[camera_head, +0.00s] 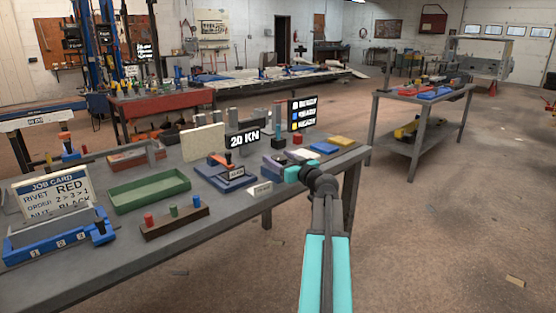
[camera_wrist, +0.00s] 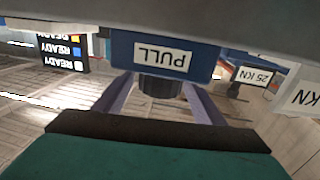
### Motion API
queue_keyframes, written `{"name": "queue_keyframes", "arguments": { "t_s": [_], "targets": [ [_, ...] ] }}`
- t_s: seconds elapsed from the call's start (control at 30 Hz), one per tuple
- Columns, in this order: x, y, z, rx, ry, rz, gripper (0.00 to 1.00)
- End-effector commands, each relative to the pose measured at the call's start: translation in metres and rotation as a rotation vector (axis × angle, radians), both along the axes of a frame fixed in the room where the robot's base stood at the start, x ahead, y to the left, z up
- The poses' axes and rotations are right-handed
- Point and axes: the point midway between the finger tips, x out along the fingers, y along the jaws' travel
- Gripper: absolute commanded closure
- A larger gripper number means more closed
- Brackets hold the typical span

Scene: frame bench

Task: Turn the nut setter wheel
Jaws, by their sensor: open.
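In the wrist view, a blue block (camera_wrist: 125,50) carries a white PULL label, and a dark round knob (camera_wrist: 160,87) shows below it. I cannot tell whether this knob is the nut setter wheel. My gripper (camera_wrist: 160,105) is open, its two slim fingers appearing on either side of the knob, apart from it. In the head view, my arm reaches to the bench's right end, and its tip is hidden among the small devices there. A blue-based tool (camera_head: 240,182) with an orange and black handle stands left of it, behind a small white label (camera_head: 259,190).
A black sign reads 20 KN (camera_head: 243,138), and a READY status board (camera_head: 302,114) stands behind. The bench (camera_head: 120,255) also holds a green tray (camera_head: 150,192), a job card (camera_head: 50,193) and a peg block (camera_head: 175,223). Open floor (camera_head: 430,240) lies to the right.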

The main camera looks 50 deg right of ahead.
Motion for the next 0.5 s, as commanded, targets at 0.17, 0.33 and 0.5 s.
{"name": "queue_keyframes", "arguments": {
  "t_s": [0.17, 0.33, 0.5],
  "targets": [
    [-0.012, 0.003, 0.0, 0.0, 0.0, -0.001, 0.36],
    [-0.029, 0.007, -0.001, 0.0, 0.0, -0.002, 0.36],
    [-0.052, 0.011, -0.001, 0.0, 0.0, -0.002, 0.36]
  ]
}}
